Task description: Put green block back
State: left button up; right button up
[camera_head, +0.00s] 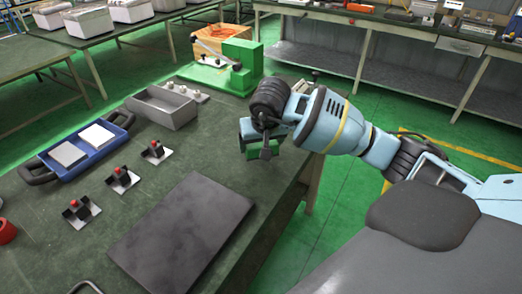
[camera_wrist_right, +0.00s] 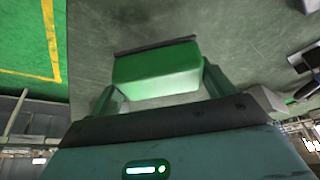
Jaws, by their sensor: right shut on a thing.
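A green block (camera_wrist_right: 157,72) is between the two fingers of my right gripper (camera_wrist_right: 160,90) in the right wrist view. The gripper is shut on it. In the head view the right gripper (camera_head: 258,140) is above the right edge of the dark table (camera_head: 85,165), and part of the green block (camera_head: 264,151) shows under it, mostly hidden by the gripper. My left gripper is not in view.
A green fixture (camera_head: 240,62) with a wooden box (camera_head: 212,42) stands at the table's far end. A grey bin (camera_head: 163,105), a blue tray (camera_head: 92,150) with white blocks, several red-knobbed switches (camera_head: 122,178) and a dark flat plate (camera_head: 183,235) lie on the table.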

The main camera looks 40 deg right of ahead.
jog(key=shift+w+d, duration=0.15)
jog(key=shift+w, duration=0.1)
jog(key=shift+f, duration=0.35)
jog(key=shift+w+f, duration=0.1)
jog(key=shift+f, duration=1.3)
jog(key=shift+f, duration=0.2)
jog(key=o, duration=0.9)
jog(key=shift+r, duration=0.7)
jog(key=v, duration=0.5)
jog(key=p+v, duration=0.1)
jog(key=v, duration=0.5)
jog(key=shift+s, duration=0.25)
